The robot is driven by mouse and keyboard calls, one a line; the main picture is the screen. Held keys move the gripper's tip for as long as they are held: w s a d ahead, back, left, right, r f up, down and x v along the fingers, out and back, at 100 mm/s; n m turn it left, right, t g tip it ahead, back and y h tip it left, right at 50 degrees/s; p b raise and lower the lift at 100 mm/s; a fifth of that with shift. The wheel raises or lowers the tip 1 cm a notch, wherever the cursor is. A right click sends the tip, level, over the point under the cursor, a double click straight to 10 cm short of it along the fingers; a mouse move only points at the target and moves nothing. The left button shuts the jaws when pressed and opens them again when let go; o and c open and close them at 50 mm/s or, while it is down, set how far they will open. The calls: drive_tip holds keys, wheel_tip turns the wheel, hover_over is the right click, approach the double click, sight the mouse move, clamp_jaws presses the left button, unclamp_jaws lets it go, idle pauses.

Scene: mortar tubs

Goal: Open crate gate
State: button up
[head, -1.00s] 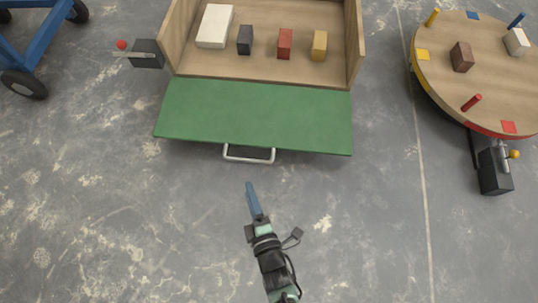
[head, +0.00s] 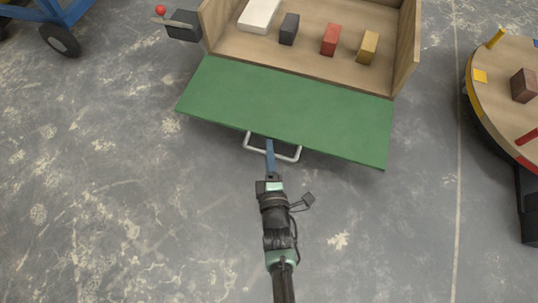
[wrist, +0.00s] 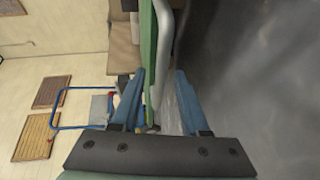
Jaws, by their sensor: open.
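The green crate gate (head: 290,110) extends outward from the front of the wooden crate (head: 405,45), roughly flat. A silver handle (head: 286,156) sits along its near edge. My gripper (head: 269,147) is open at the handle, its blue fingers reaching past the bar to the gate's edge. In the wrist view the gate (wrist: 149,60) appears edge-on with the handle (wrist: 163,45) right beside it, and both lie between the spread fingers of my gripper (wrist: 160,100). Whether a finger touches the bar is unclear.
White, dark, red and yellow blocks (head: 331,40) stand in the crate. A dark box with a red-knobbed lever (head: 184,25) is beside it at left. A round table (head: 500,100) is at right, a blue cart (head: 50,15) at upper left. The floor in front is clear.

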drive_tip(key=shift+w, duration=0.25)
clamp_jaws()
idle(1.4)
